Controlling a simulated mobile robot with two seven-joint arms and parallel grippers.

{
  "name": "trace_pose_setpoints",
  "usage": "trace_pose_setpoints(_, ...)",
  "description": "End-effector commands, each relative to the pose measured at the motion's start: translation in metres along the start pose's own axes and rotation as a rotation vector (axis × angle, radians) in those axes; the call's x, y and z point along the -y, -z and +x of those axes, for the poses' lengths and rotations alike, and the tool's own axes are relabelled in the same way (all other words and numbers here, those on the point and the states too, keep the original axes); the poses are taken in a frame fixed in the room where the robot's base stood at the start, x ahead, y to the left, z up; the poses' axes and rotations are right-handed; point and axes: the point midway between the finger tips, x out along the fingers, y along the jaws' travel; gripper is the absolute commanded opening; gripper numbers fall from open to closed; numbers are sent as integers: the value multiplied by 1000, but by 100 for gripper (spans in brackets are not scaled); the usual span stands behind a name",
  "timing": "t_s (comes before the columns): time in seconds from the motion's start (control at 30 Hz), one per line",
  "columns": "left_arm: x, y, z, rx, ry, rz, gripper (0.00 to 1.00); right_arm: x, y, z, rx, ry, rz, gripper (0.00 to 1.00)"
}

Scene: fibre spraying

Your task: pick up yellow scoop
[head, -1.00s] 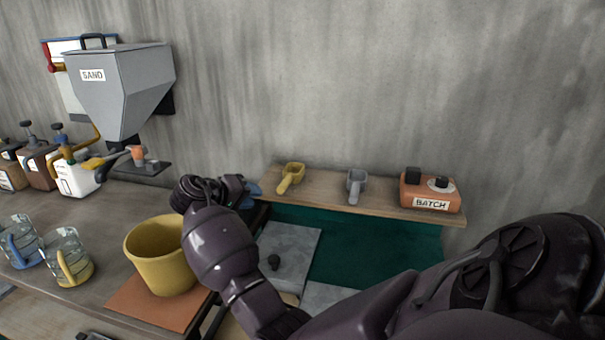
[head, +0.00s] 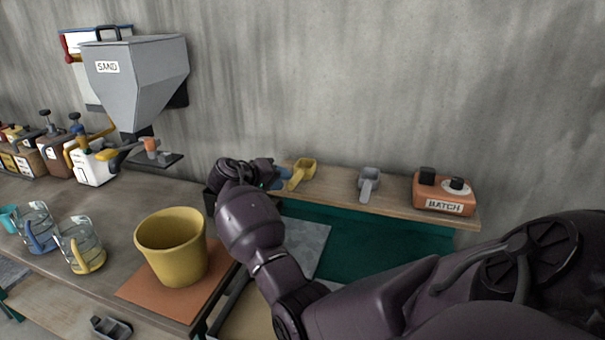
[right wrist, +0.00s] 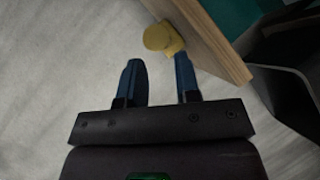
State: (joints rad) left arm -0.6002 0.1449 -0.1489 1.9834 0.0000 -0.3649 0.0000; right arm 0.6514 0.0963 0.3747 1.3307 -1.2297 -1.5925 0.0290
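The yellow scoop (head: 303,171) lies at the left end of the wooden shelf on the wall. It also shows in the right wrist view (right wrist: 160,37), just beyond the fingertips at the shelf's edge. My right gripper (head: 283,178) is beside the scoop's left side in the head view, its blue fingers close to the handle. In the right wrist view my right gripper (right wrist: 158,62) is open with two blue fingers apart and nothing held between them. Whether a finger touches the scoop I cannot tell. My left gripper is not in view.
The wooden shelf (head: 400,206) also holds a grey scoop (head: 368,183) and an orange batch box (head: 444,193). A yellow bucket (head: 172,250) stands on an orange mat (head: 140,294) on the left bench. Clear jugs (head: 78,246) and a sand hopper (head: 135,80) are farther left.

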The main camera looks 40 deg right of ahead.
Motion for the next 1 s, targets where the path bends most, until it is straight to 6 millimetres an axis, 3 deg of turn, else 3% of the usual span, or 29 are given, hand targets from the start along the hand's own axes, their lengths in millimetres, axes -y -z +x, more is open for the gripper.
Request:
trace_pose_setpoints(0.3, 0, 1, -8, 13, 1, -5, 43, 0, 2, 40, 1, -1, -1, 30)
trace_pose_setpoints(0.57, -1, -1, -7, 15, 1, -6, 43, 1, 2, 46, 0, 1, 0, 30)
trace_pose_setpoints(0.8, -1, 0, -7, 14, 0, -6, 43, 1, 2, 46, 0, 0, 0, 0)
trace_pose_setpoints(1.0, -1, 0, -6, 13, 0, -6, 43, 1, 2, 46, 0, 0, 0, 0)
